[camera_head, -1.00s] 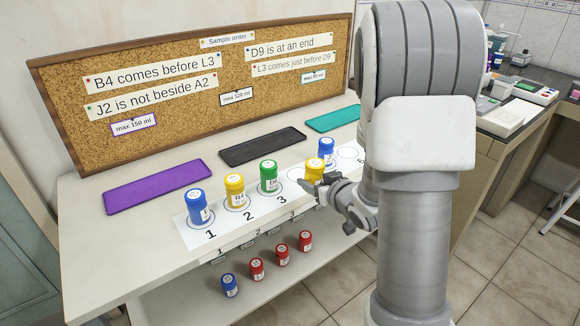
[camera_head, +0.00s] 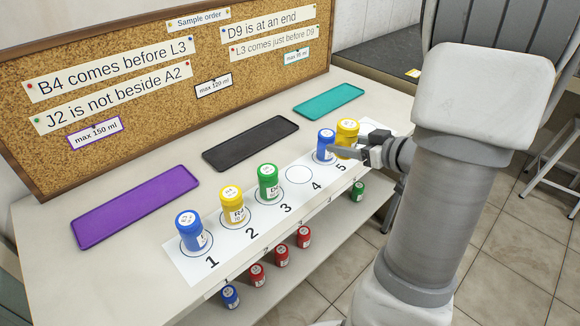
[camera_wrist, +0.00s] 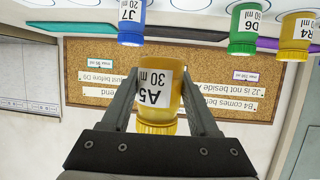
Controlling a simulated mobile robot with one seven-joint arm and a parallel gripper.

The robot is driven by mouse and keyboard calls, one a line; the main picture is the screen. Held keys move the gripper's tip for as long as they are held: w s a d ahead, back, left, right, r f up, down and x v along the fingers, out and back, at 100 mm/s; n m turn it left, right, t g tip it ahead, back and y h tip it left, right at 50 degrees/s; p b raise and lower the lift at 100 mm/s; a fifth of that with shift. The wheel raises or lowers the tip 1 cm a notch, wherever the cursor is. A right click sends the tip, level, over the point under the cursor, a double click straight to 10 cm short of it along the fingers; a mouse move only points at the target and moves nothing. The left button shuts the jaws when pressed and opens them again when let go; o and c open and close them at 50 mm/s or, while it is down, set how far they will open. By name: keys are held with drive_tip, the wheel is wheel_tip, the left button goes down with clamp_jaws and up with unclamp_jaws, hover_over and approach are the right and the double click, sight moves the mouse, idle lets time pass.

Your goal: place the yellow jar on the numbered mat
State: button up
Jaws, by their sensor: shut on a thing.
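The yellow jar (camera_head: 347,133) is upright in my gripper (camera_head: 358,152), just right of a blue jar. In the wrist view the labelled yellow jar (camera_wrist: 156,88) sits between both fingers, cap toward the picture's bottom; the picture is upside down. Its base appears raised clear of the mat. The numbered mat (camera_head: 186,268) holds a blue jar (camera_head: 191,231) at 1, a yellow jar (camera_head: 232,204) at 2, a green jar (camera_head: 268,181) at 3 and a blue jar (camera_head: 326,146) at 5. Circle 4 (camera_head: 298,174) is empty. The held jar and my gripper hide part of the mat's right end.
Purple (camera_head: 135,207), black (camera_head: 250,142) and teal (camera_head: 328,100) trays lie behind the mat. A corkboard (camera_head: 150,85) with clue strips stands at the back. Several small jars, including a red one (camera_head: 257,274), stand on a lower shelf. Bare bench lies around the trays.

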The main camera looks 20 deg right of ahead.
drive_tip(key=b, duration=0.5)
hover_over(300, 175)
wheel_tip(300, 175, down, 7)
drive_tip(key=shift+w+a, duration=0.1)
drive_tip(key=shift+f+b, duration=0.95)
drive_tip(key=shift+f, duration=0.95)
drive_tip(key=shift+f, duration=0.15)
drive_tip(key=o, duration=1.4)
drive_tip(key=shift+c, duration=0.2)
drive_tip(key=shift+s+r, duration=0.2)
drive_tip(key=shift+r, duration=0.15)
drive_tip(key=p+v, duration=0.3)
drive_tip(key=v, duration=0.8)
drive_tip(key=shift+s+d, duration=0.2)
drive_tip(key=shift+s, duration=0.05)
